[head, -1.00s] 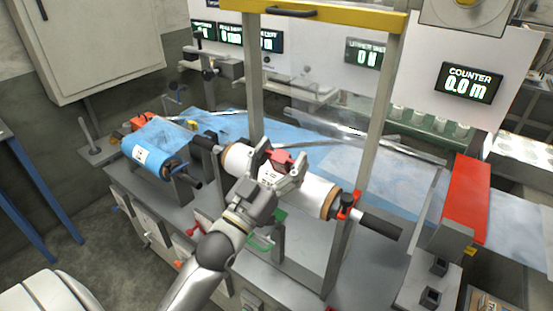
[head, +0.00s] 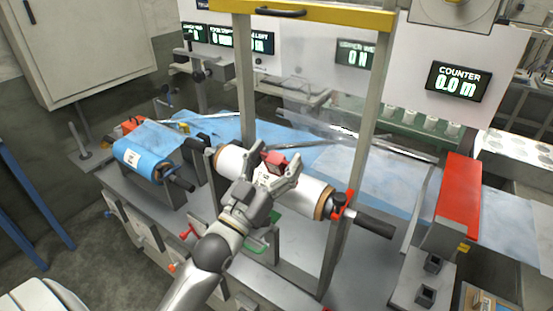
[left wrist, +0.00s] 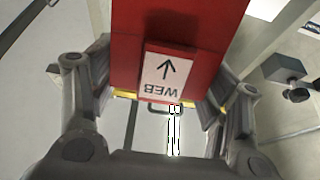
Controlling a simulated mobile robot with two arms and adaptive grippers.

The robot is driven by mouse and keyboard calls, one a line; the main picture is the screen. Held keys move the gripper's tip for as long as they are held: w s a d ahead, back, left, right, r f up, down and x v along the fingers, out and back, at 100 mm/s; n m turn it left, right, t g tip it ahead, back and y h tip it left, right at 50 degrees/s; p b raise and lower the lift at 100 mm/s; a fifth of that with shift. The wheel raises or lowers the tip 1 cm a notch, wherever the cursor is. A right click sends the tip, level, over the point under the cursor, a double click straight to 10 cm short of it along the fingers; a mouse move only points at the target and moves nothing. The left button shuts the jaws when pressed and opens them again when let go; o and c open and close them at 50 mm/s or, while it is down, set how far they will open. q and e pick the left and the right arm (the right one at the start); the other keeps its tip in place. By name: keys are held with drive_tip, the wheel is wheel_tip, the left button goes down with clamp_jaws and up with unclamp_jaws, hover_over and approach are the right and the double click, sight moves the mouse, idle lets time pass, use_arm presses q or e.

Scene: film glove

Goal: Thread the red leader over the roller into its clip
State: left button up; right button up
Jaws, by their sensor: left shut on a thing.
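A red block-like piece marked "WEB" with an arrow, apparently the leader (head: 275,159), sits between the fingers of my left gripper (head: 273,168). In the left wrist view the red leader (left wrist: 212,40) fills the top middle, with a finger of the left gripper (left wrist: 165,85) on each side. The gripper is shut on it. In the head view it appears at the white roller (head: 303,195), overlapping its middle; any contact is unclear. I cannot identify the clip. My right gripper is out of view.
A grey upright frame with a yellow top bar (head: 330,15) surrounds the work. A blue film roll (head: 140,155) lies left, and blue film (head: 215,127) runs behind. A red plate (head: 461,195) stands right. A red clamp (head: 341,205) and black shaft are at the roller's right end.

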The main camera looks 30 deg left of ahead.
use_arm(q)
drive_tip(key=shift+s+a+r+p, duration=0.2)
drive_tip(key=shift+s+r+p, duration=1.55)
drive_tip(key=shift+s, duration=0.35)
drive_tip(key=shift+s+r, duration=0.3)
drive_tip(key=shift+s, duration=0.1)
drive_tip(key=shift+f, duration=0.15)
